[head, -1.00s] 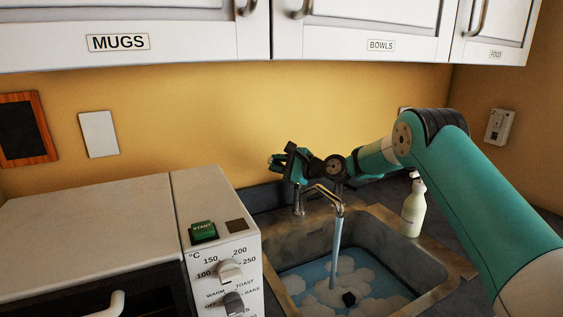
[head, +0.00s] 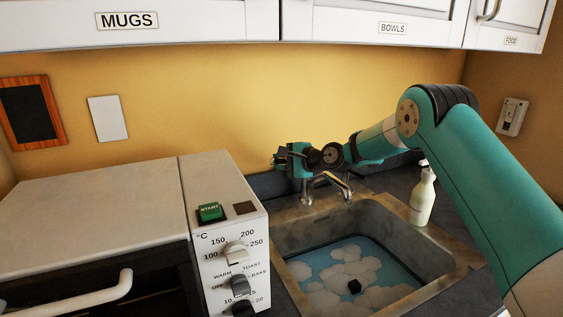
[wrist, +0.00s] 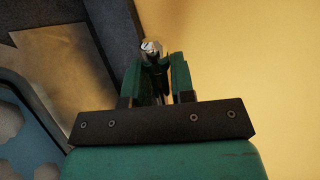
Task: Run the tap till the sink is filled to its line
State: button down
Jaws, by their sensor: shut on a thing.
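The tap (head: 330,183) stands at the back rim of the sink (head: 440,272), its spout over the basin. No stream shows under the spout. Blue water (head: 325,256) with white foam patches lies in the basin, and a small dark block (head: 354,286) sits among the foam. A dark line runs along the basin wall close to the water's edge; I cannot tell exactly how they meet. My gripper (head: 290,158) is behind and above the tap's base. In the wrist view my gripper (wrist: 155,75) is shut on a silvery part, apparently the tap's lever (wrist: 151,47).
A white soap bottle (head: 423,197) stands at the sink's back right. A white oven (head: 95,215) with knobs and a green START button (head: 210,212) is to the left. Wall cupboards (head: 375,22) hang above.

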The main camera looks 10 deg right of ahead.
jog(key=shift+f, duration=0.2)
jog(key=c, duration=1.1)
grip_release()
jog(key=shift+r, duration=0.1)
jog(key=b+v, duration=0.4)
jog(key=v, duration=1.3)
jog(key=shift+s+d, duration=0.15)
